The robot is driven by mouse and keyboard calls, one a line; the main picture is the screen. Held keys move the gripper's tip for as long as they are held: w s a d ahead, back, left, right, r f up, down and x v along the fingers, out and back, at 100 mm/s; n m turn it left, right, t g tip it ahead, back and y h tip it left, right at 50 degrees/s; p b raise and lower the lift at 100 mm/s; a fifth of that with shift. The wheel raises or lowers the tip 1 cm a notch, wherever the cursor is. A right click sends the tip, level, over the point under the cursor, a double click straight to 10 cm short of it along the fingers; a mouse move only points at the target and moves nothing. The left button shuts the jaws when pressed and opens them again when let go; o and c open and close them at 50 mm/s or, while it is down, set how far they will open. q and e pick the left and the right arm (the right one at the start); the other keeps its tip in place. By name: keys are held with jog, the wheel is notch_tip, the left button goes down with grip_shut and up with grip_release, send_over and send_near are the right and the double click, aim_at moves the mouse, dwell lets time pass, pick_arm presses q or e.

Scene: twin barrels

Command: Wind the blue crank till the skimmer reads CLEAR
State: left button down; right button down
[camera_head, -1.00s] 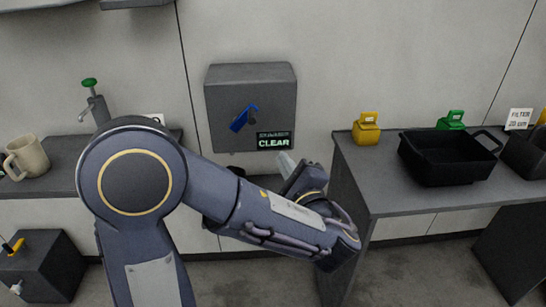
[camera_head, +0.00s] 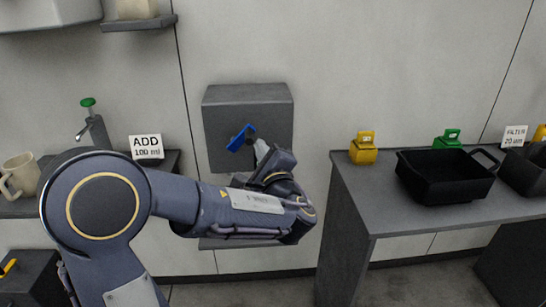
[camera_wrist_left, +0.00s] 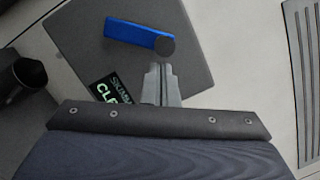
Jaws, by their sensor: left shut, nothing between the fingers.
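The blue crank (camera_head: 240,138) is on the front of the grey wall box (camera_head: 247,94). In the left wrist view the blue crank (camera_wrist_left: 138,34) has a dark round end, just beyond my fingertips. My left gripper (camera_head: 262,146) is shut and empty, just right of and below the crank; I cannot tell whether it touches. In the wrist view the gripper (camera_wrist_left: 161,70) points at the dark end. The skimmer display (camera_wrist_left: 112,90) shows green letters "CL", the rest hidden behind my gripper. In the head view my arm covers the display. My right gripper is not in view.
At left are an "ADD 100 ml" sign (camera_head: 146,146), a green-topped tap (camera_head: 90,118) and a beige mug (camera_head: 20,175).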

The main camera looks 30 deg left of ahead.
pick_arm(q)
jog(key=shift+s+a, duration=0.1)
jog(key=shift+a, duration=0.05)
jog(key=shift+s+a+r+n+b, duration=0.25)
jog(key=shift+a+r+n+b, duration=0.15)
jog(key=shift+r+n+b, duration=0.2)
